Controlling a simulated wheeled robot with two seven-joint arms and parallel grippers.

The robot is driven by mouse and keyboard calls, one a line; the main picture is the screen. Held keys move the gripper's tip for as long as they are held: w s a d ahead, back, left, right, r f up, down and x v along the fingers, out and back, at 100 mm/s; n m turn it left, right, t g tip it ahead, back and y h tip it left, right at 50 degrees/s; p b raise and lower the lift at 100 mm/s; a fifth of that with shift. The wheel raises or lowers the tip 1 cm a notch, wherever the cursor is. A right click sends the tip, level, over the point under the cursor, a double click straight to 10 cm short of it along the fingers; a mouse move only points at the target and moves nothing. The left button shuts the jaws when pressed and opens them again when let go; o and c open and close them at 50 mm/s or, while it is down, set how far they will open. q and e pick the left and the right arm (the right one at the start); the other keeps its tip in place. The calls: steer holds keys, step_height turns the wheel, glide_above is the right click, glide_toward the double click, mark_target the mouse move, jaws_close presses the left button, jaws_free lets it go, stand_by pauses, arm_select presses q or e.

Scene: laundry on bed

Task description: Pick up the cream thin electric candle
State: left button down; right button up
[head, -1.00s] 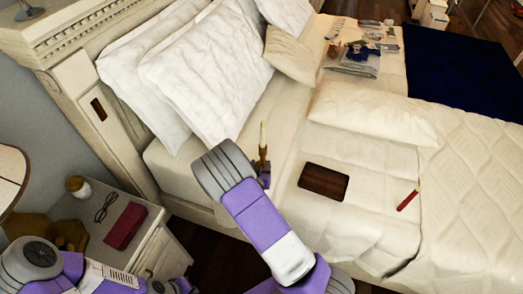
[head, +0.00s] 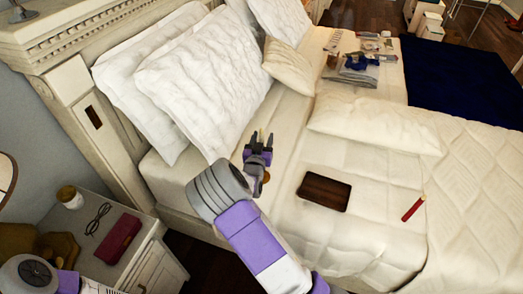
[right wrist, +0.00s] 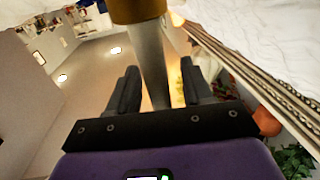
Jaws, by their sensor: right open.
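The cream thin electric candle (head: 262,134) stands on the bed near the pillows, mostly hidden in the head view by my right gripper. Its brass-coloured base (head: 266,176) shows just below the jaws. In the right wrist view the pale candle shaft (right wrist: 150,62) runs between the two fingers, with the brass-coloured base (right wrist: 138,10) at the top edge. My right gripper (head: 258,146) is open with its fingers on either side of the candle; it also shows in the right wrist view (right wrist: 158,85). My left gripper is out of view.
A dark brown rectangular item (head: 324,192) and a red stick-like item (head: 413,208) lie on the bed to the right. White pillows (head: 200,85) are behind. A nightstand at lower left holds a red case (head: 119,238), glasses (head: 98,219) and a jar (head: 70,197).

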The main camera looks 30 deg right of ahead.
jaws_close()
steer(key=shift+r, duration=0.1)
